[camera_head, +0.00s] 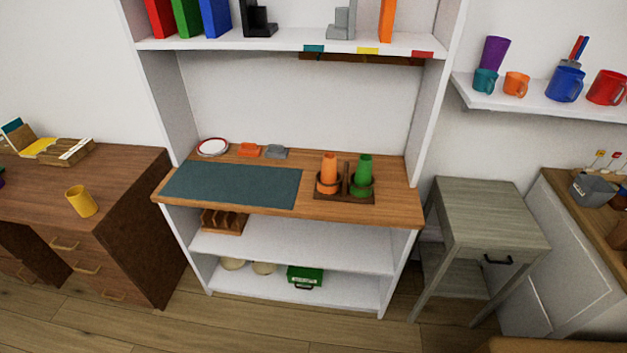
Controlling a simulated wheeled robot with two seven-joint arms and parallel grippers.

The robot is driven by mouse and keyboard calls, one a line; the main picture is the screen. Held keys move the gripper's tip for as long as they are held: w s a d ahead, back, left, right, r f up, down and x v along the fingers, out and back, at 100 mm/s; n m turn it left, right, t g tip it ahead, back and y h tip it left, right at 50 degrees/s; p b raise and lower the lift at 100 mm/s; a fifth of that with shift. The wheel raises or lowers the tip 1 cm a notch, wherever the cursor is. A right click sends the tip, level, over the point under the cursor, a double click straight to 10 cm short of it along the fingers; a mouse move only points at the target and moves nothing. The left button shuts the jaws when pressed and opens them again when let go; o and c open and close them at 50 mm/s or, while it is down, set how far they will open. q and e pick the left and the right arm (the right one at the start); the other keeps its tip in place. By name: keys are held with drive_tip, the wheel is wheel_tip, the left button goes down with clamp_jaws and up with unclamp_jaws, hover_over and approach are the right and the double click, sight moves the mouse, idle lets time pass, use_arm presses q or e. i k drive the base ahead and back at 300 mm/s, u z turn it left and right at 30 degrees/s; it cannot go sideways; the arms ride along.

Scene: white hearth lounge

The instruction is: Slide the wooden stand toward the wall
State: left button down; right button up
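A dark wooden stand (346,195) with an upright middle post is on the wooden counter of the white shelf unit, right of centre. It holds an orange container (328,172) on its left and a green container (363,172) on its right. The stand is near the counter's front edge, with bare counter behind it. The white wall (300,100) shows beyond the counter. Neither of my grippers is in view.
A dark teal mat (232,185) lies left of the stand. Behind it are a plate (212,147), a small orange item (249,150) and a small grey item (276,152). The unit's right side panel (432,110) bounds the counter. A grey side table (485,210) stands to the right.

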sight(345, 191)
drive_tip(key=z, duration=0.25)
drive_tip(key=i, duration=0.85)
drive_tip(key=z, duration=0.5)
